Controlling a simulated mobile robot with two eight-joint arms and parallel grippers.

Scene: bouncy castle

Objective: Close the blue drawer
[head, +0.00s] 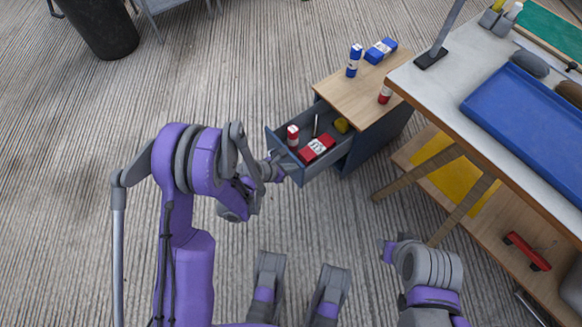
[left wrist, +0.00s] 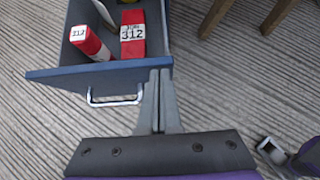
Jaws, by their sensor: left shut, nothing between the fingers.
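The blue drawer (head: 275,142) stands pulled out of a small cabinet with a wooden top (head: 352,98). In the left wrist view its front panel (left wrist: 75,77) carries a silver handle (left wrist: 115,101). My left gripper (head: 286,167) is shut and empty at the drawer's front. In the left wrist view its fingertips (left wrist: 160,73) are at the right end of the front panel, to the right of the handle. I cannot tell whether they touch it. My right arm shows at the bottom right of the head view, but its fingers do not show.
The drawer holds a red-and-white bottle (head: 293,135), a red box (head: 317,149) and a yellow item (head: 341,125). Bottles and a blue box (head: 381,50) stand on the cabinet. A workbench (head: 430,83) is close on the right.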

